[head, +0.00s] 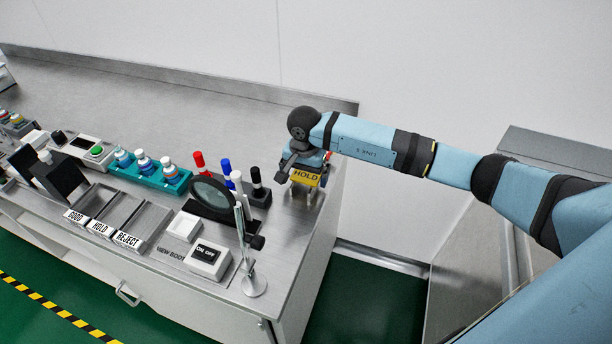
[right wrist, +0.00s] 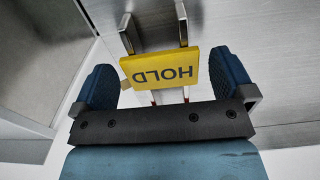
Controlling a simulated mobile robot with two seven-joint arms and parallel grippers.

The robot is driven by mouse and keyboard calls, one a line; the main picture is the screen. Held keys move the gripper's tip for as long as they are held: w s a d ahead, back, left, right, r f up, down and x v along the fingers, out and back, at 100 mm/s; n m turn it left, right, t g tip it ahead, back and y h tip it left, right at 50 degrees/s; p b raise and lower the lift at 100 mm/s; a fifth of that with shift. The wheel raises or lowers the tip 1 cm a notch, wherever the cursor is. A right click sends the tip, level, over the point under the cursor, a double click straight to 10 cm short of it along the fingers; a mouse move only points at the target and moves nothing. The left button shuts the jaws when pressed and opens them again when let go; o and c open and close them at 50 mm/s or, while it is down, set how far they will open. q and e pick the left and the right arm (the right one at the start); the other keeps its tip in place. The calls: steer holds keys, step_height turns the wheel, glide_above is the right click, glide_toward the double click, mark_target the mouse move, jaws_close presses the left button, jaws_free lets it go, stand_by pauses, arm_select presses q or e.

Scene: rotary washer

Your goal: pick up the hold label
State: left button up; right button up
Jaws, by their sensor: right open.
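The yellow hold label (head: 305,178) with the dark word HOLD is near the right end of the steel bench. In the right wrist view the label (right wrist: 160,68) lies between the two blue finger pads and reads upside down. My right gripper (head: 308,166) is over the label in the head view. In the right wrist view my right gripper (right wrist: 162,80) is open, with a gap between each pad and the label. A metal holder with two prongs (right wrist: 182,22) shows behind the label. My left gripper is in neither view.
A marker stand (head: 258,196) with red, blue, white and black markers is left of the label. A round magnifier (head: 212,198) on a stand is nearer the front. Trays marked GOOD, HOLD and REJECT (head: 128,240) and a teal vial rack (head: 150,178) are further left. The wall is behind.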

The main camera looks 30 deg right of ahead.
steer(key=shift+f+b, duration=0.25)
steer(key=shift+b, duration=0.15)
stand_by(0.4)
steer(key=c, duration=0.8)
